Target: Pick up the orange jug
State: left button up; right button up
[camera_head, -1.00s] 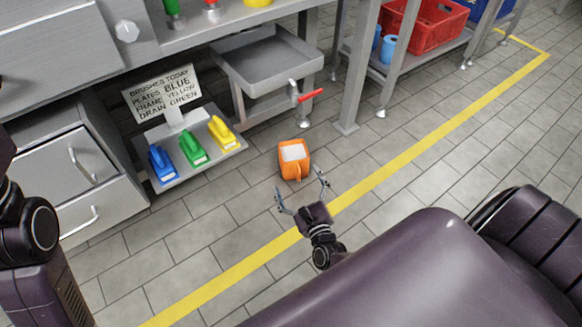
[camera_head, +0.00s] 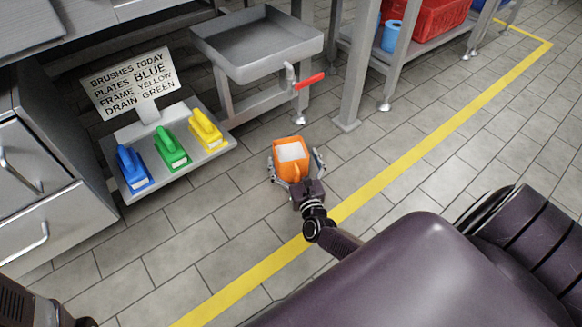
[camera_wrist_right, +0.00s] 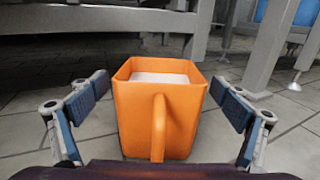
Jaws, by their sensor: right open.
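The orange jug (camera_head: 291,158) stands upright on the tiled floor with a white content or surface inside its top. In the right wrist view the jug (camera_wrist_right: 138,112) fills the middle, its handle facing my wrist. My right gripper (camera_head: 295,166) is open, with one finger on each side of the jug. In the right wrist view the fingers of the gripper (camera_wrist_right: 160,105) show gaps to the jug's sides. My left gripper is not in view; only part of my left arm shows at the lower left.
A tray with blue, green and yellow brushes (camera_head: 173,150) and a sign (camera_head: 130,83) stands left of the jug. A steel sink (camera_head: 257,45) with a red-handled valve (camera_head: 309,81) is behind it. A table leg (camera_head: 357,80) stands behind right.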

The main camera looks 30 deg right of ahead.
jog(key=shift+x, duration=1)
jog(key=c, duration=1.7)
